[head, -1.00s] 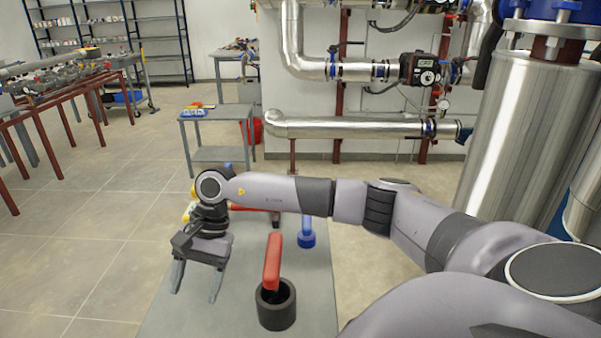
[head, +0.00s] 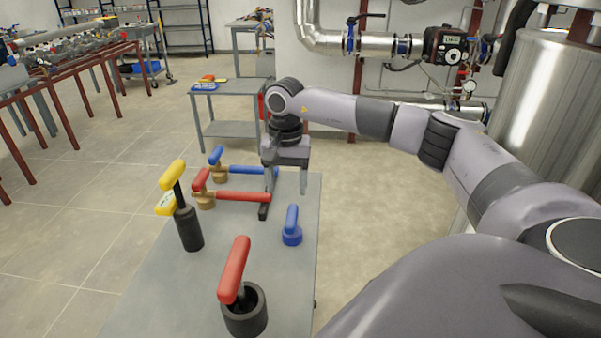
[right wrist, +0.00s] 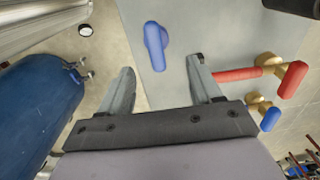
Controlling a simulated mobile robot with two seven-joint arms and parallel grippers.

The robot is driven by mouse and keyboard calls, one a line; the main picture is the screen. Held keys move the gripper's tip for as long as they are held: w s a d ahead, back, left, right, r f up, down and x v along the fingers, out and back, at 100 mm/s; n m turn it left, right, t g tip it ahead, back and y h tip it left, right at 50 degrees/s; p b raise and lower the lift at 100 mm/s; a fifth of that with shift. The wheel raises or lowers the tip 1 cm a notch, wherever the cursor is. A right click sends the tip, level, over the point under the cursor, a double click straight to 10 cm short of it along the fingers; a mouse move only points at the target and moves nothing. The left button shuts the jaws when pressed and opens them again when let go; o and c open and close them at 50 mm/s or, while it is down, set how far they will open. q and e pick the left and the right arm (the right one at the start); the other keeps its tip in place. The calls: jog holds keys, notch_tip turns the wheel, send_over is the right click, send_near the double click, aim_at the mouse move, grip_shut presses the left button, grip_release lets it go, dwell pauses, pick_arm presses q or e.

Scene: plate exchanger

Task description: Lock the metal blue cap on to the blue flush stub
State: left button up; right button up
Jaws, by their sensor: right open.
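A blue cap with an upright handle (head: 291,228) stands on the grey bench near its right edge. It also shows in the right wrist view (right wrist: 156,45), ahead of and between the finger lines. My right gripper (head: 287,186) is open and empty, fingers pointing down, above the bench's far right part and beyond the blue cap. It shows in the right wrist view too (right wrist: 162,66). A blue-handled brass valve (head: 218,165) lies at the bench's far end. I cannot make out a blue flush stub with certainty. My left gripper is not in view.
The bench (head: 170,290) also holds a red-handled brass valve (head: 235,196), a yellow-handled black tool (head: 186,215) and a red-handled piece in a black cup (head: 240,300). Steel pipes and a tank (head: 540,100) stand beyond. Floor right of the bench is clear.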

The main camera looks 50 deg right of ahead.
aim_at(291, 214)
jog(key=shift+s+d+f+b, duration=0.1)
jog(key=shift+d+f+b, duration=0.45)
jog(key=shift+f+b, duration=0.2)
notch_tip(291, 214, down, 7)
jog(key=b, duration=0.5)
jog(key=shift+f+b, duration=0.3)
jog(key=shift+f, duration=0.35)
grip_shut()
jog(key=shift+r, duration=0.15)
